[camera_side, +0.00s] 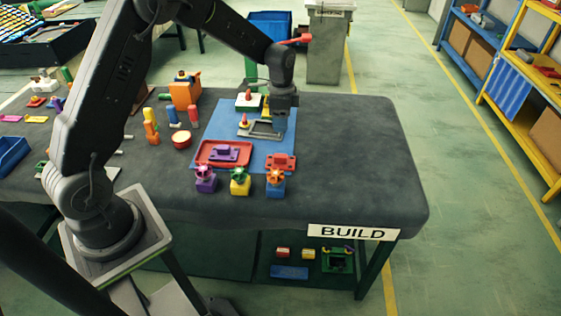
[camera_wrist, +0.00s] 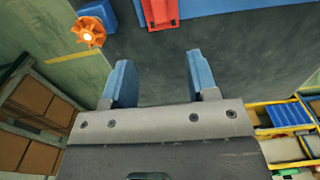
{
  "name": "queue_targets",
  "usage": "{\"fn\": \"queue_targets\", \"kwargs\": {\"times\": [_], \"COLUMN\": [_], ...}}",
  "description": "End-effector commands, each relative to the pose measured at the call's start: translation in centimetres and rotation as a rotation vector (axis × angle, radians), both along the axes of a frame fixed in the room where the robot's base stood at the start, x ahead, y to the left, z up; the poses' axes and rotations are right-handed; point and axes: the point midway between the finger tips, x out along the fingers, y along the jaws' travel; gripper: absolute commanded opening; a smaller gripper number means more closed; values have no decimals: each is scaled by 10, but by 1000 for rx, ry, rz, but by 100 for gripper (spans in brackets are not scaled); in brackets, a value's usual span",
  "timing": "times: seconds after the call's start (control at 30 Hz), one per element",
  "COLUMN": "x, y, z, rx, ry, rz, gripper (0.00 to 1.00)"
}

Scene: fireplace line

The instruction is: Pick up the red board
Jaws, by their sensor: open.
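A small flat red piece (camera_side: 281,161) lies at the front right corner of the blue mat (camera_side: 262,120). It also shows in the wrist view (camera_wrist: 160,12), cut off by the top edge. A larger red tray (camera_side: 202,159) with a purple block (camera_side: 226,152) on it lies to its left. I cannot tell for sure which one is the red board. My gripper (camera_side: 281,122) is above the right part of the mat, behind the small red piece. In the wrist view its blue fingers (camera_wrist: 158,75) are apart with nothing between them.
Purple (camera_side: 205,182), yellow (camera_side: 240,186) and blue (camera_side: 275,188) blocks with flower-shaped tops line the mat's front. A grey frame (camera_side: 258,133) lies near my gripper. An orange holder (camera_side: 185,92) stands left. The bench's right side (camera_side: 350,150) is clear.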

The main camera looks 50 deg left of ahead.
Motion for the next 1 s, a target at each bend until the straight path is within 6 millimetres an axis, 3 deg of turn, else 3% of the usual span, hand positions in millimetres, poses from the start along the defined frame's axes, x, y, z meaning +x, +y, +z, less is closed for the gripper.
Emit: {"fn": "queue_targets", "kwargs": {"times": [0.4,0.77,1.0], "x": [1,2,2], "y": [1,0,-2], "z": [-69,-101,-135], "rx": [-2,-1,-1], "ry": [9,7,7], "rz": [-9,-8,-8], "gripper": [53,53,53]}}
